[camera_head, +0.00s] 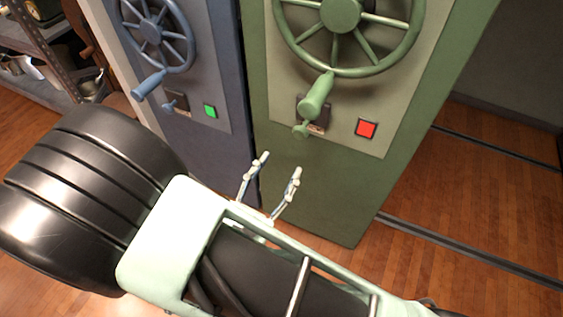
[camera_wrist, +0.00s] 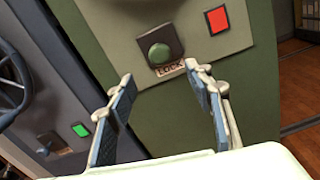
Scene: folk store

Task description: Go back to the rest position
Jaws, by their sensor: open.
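My gripper (camera_head: 268,186) is open and empty, in front of the lower part of the green cabinet (camera_head: 300,180). In the wrist view its two fingers (camera_wrist: 164,103) stand apart, with the green cabinet face behind them. A round green knob (camera_wrist: 159,54) on a dark plate, with a "LOCK" label below it, lies beyond and above the fingertips. The fingers do not appear to touch it.
The green cabinet carries a handwheel (camera_head: 341,14) with a protruding handle (camera_head: 315,95) and a red square (camera_head: 366,128). A blue cabinet (camera_head: 222,150) with a green square (camera_head: 210,111) stands left. Shelving (camera_head: 62,65) is far left. Wooden floor (camera_head: 490,190) is open at right, crossed by rails.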

